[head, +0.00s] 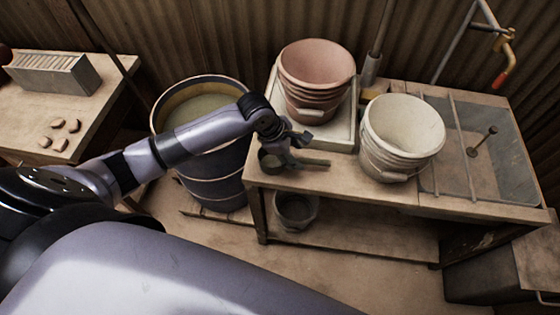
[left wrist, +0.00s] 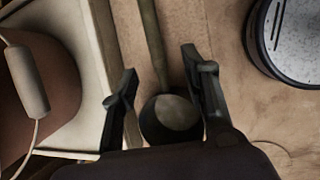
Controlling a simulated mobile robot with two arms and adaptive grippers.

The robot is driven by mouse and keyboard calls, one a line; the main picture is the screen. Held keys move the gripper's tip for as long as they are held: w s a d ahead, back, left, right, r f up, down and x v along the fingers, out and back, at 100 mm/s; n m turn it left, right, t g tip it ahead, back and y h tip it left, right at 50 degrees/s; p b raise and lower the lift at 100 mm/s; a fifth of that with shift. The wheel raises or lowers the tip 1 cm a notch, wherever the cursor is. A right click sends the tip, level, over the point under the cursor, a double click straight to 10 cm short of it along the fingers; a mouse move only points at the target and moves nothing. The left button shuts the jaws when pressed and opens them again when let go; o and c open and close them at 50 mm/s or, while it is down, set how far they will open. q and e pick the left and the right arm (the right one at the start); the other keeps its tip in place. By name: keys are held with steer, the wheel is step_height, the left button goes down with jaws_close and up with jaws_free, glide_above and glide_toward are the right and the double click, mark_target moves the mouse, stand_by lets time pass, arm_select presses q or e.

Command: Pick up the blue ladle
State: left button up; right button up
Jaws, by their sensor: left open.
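The ladle (head: 315,163) lies on the front left corner of the wooden bench; it looks dark grey-green rather than clearly blue. In the left wrist view its round bowl (left wrist: 171,115) is near my gripper's base and its straight handle runs away to the top edge. My left gripper (head: 288,150) is over the ladle, partly hiding it in the head view. In the left wrist view the open fingers (left wrist: 162,75) stand either side of the ladle, with visible gaps. I cannot tell how far above the bench the fingertips are. My right gripper is out of view.
A pink bucket (head: 316,68) stands in a pale tray (head: 338,133) just behind the ladle. A white bucket (head: 402,130) stands to the right on the bench (head: 350,183). A large dark barrel (head: 218,178) stands left of the bench. A small bucket (head: 296,210) sits below.

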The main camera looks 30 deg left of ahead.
mark_target(299, 159)
arm_select(q)
steer(key=x, duration=0.5)
steer(key=shift+w+f, duration=0.1)
steer(key=shift+f, duration=0.05)
steer(key=shift+a, duration=0.1)
steer(key=shift+c, duration=0.6)
jaws_close()
